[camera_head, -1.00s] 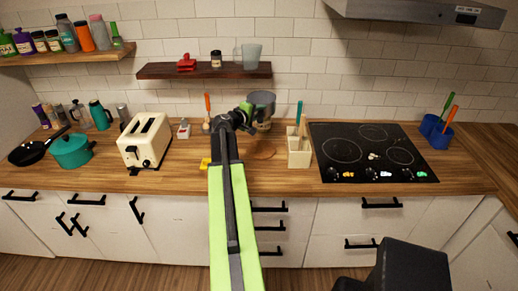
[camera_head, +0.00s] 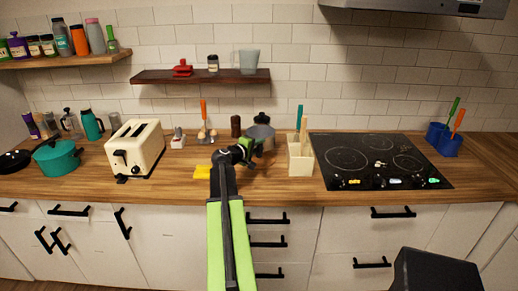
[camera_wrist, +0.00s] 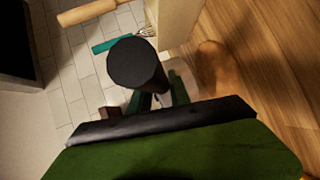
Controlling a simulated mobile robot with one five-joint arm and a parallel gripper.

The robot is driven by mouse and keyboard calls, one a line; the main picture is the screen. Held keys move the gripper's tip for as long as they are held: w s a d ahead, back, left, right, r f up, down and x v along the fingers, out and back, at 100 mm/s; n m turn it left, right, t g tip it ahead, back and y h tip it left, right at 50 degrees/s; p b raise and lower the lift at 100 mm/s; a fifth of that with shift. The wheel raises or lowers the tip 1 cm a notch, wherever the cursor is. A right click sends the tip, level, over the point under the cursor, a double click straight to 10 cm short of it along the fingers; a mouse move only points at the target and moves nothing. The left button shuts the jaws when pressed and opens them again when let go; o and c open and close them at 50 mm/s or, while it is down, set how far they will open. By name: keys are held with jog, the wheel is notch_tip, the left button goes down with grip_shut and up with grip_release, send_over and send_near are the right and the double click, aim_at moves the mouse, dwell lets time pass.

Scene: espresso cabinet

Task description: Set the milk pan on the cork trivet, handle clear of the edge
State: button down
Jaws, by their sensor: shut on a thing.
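The milk pan appears as a grey round vessel (camera_head: 262,133) just beyond my gripper (camera_head: 246,151), left of the utensil holder. In the wrist view a dark cylindrical handle (camera_wrist: 138,64) points up toward the camera, and my gripper (camera_wrist: 161,98) is shut on it. The pan's body is mostly hidden there behind the handle and jaws. A round brown patch (camera_wrist: 213,62) on the counter, right of the handle in the wrist view, looks like the cork trivet. I cannot make out the trivet in the head view. Whether the pan touches the counter is unclear.
The beige utensil holder (camera_head: 300,160) stands close to the pan's right, with the black cooktop (camera_head: 380,160) beyond. A dark brown mill (camera_head: 235,126) and an orange-handled utensil stand (camera_head: 204,122) are at the back left. A yellow item (camera_head: 202,172) lies left of my arm. A shelf (camera_head: 200,76) hangs above.

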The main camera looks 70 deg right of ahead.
jog(key=shift+f+b, duration=2.55)
jog(key=shift+f, duration=0.15)
jog(key=shift+f+b, duration=0.4)
jog(key=c, duration=1.1)
grip_release()
jog(key=p+v, duration=0.4)
jog(key=v, duration=1.3)
jog(key=shift+a+r, duration=0.15)
jog(key=shift+a, duration=0.1)
jog(key=shift+w, duration=0.15)
